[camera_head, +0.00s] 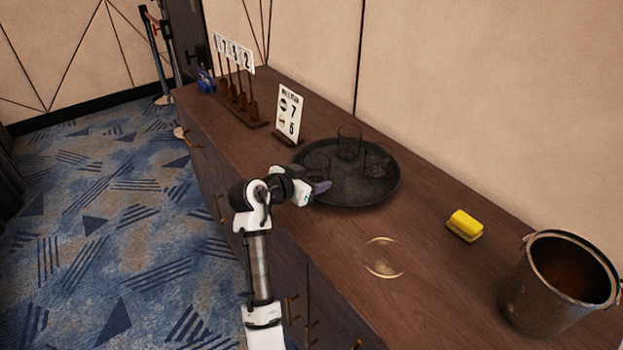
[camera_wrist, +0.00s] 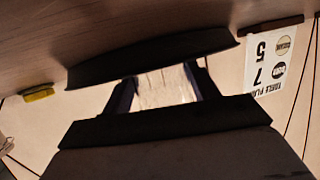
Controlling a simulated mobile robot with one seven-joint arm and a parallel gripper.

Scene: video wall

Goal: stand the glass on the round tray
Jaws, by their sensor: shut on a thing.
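The round tray (camera_head: 350,194) is dark and lies on the wooden counter; part of it shows upside down in the wrist view (camera_wrist: 100,73). Two clear glasses stand on it, one at the back (camera_head: 349,141) and one at the right (camera_head: 377,160). My gripper (camera_head: 318,187) is at the tray's left front edge. In the wrist view its fingers (camera_wrist: 165,92) are shut on a clear, pale glass (camera_wrist: 165,87). A faint glass outline (camera_head: 317,164) shows just behind the gripper over the tray's left part. I cannot tell whether its base touches the tray.
A small scoreboard card (camera_head: 289,113) and a row of number cards (camera_head: 233,55) stand left of the tray. A yellow sponge (camera_head: 464,225) and a metal bucket (camera_head: 556,288) are to the right. A pale ring (camera_head: 383,239) marks the otherwise clear counter in front of the tray.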

